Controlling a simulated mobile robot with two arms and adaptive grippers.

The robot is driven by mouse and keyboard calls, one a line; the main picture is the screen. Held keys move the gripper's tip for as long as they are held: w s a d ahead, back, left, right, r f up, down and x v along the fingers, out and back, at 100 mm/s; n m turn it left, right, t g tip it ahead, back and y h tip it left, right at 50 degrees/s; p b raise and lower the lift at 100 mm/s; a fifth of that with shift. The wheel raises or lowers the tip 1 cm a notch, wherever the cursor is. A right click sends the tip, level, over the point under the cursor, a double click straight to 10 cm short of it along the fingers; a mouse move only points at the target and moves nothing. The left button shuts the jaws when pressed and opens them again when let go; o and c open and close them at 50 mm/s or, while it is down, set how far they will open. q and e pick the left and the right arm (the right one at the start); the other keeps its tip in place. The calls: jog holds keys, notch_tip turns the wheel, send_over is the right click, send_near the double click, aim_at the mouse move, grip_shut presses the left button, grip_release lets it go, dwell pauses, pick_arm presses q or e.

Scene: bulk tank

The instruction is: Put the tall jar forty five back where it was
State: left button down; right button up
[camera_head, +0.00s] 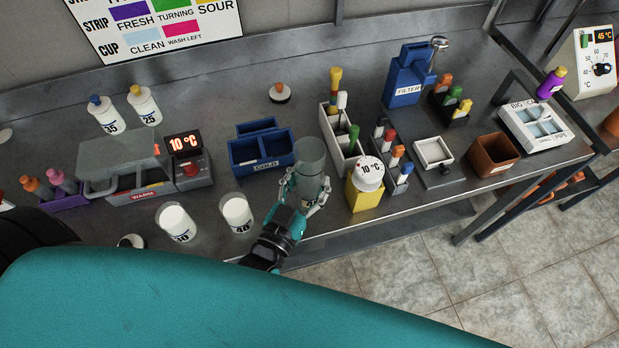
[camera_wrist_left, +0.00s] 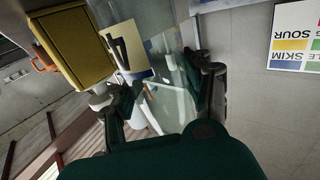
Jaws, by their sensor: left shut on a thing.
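My left gripper (camera_head: 306,186) is shut on a tall clear jar (camera_head: 310,155) near the front middle of the bench. In the left wrist view the jar (camera_wrist_left: 172,55) stands between the fingers (camera_wrist_left: 165,88), with a pale label showing a 4; the rest of the number is hidden. I cannot tell whether its base touches the bench. A white-filled jar marked 40 (camera_head: 237,213) stands just left of the gripper, with another white-filled jar (camera_head: 176,222) further left. My right gripper is not in view.
A white rack (camera_head: 338,140) and a yellow block with a 10 °C dial (camera_head: 366,183) stand to the right. Capped jars 35 (camera_head: 104,115) and 25 (camera_head: 145,107) stand at the back left.

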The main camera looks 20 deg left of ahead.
pick_arm(q)
jog(key=shift+f, duration=0.3)
jog(key=shift+f, duration=0.15)
jog(key=c, duration=0.5)
grip_release()
jog(key=shift+s, duration=0.15)
jog(key=s, duration=0.3)
jog(key=s+a+b, duration=0.1)
jog(key=s, duration=0.3)
jog(key=s+b, duration=0.1)
jog(key=s, duration=0.2)
jog(key=shift+s+a, duration=0.2)
jog(key=shift+s, duration=0.05)
jog(key=shift+s+r, duration=0.2)
jog(key=shift+s, duration=0.4)
